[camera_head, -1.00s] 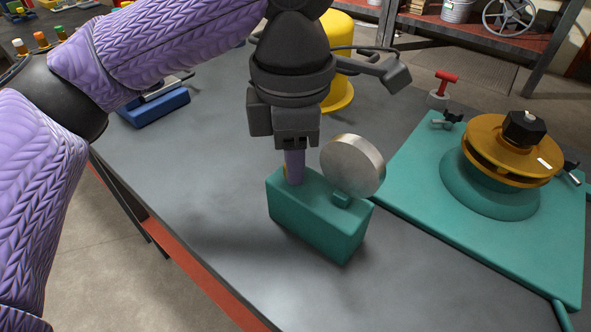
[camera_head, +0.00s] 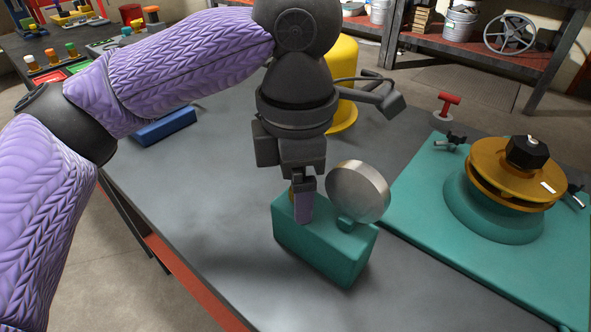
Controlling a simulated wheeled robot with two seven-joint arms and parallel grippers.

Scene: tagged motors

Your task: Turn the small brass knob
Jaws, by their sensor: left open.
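A teal block (camera_head: 325,250) stands on the grey table and carries an upright round silver disc (camera_head: 358,192) on its top. My left gripper (camera_head: 303,208) points down at the left part of the block's top, left of the disc. Its purple fingertip overlaps the block's top edge and near face in the picture. A small brass-yellow bit (camera_head: 291,197), likely the small brass knob, peeks out just left of the finger; the rest is hidden behind it. I cannot tell whether the finger touches it. The left gripper is open. My right gripper is not in view.
A teal plate (camera_head: 420,222) with an orange wheel (camera_head: 490,170) and black clamps lies to the right. A yellow cylinder (camera_head: 345,70) stands behind my wrist. A blue block (camera_head: 167,127) lies at left. The table (camera_head: 190,205) is clear left of the teal block.

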